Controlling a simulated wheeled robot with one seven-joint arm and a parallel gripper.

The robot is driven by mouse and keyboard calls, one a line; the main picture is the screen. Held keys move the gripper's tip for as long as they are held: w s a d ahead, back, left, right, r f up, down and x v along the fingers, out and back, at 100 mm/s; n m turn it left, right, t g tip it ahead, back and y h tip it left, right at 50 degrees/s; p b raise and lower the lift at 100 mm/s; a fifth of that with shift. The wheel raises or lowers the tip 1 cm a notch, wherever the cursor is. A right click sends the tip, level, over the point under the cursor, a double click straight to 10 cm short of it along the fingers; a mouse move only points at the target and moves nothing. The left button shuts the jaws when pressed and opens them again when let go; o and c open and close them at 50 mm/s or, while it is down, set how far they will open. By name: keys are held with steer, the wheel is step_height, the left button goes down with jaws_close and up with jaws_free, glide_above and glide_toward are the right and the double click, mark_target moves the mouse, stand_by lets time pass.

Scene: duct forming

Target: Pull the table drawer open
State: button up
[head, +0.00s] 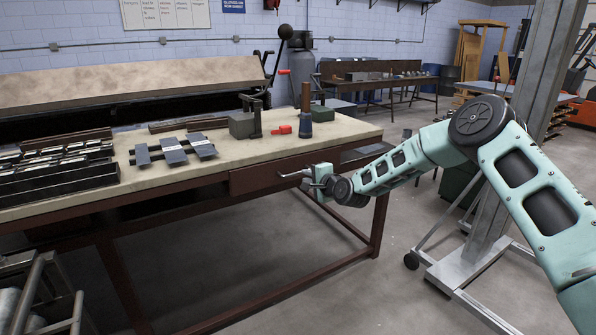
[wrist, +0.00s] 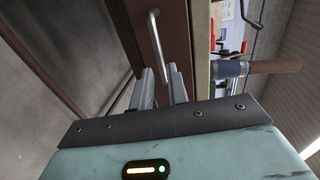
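The drawer (head: 262,178) is a dark red-brown panel under the front edge of the workbench and looks shut. It also shows in the wrist view (wrist: 185,22). Its pale metal bar handle (wrist: 157,42) runs lengthwise ahead of my fingers. My gripper (wrist: 163,80) is open, with a gap between its two grey fingers. The near end of the handle appears in line with this gap; I cannot tell whether the fingers touch it. In the head view my gripper (head: 305,174) is at the drawer front, and partly covers the handle area.
The workbench (head: 330,142) carries a dark rack (head: 60,178) of bars, grey metal pieces (head: 173,151), a vise-like tool (head: 250,118), a red item (head: 281,130) and a wooden-handled tool (head: 305,112). Table legs and a low rail (head: 290,300) stand below. Floor in front is clear.

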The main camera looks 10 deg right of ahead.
mark_target(298, 173)
steer(key=shift+p+x, duration=0.65)
steer(key=shift+x, duration=2.8)
jaws_close()
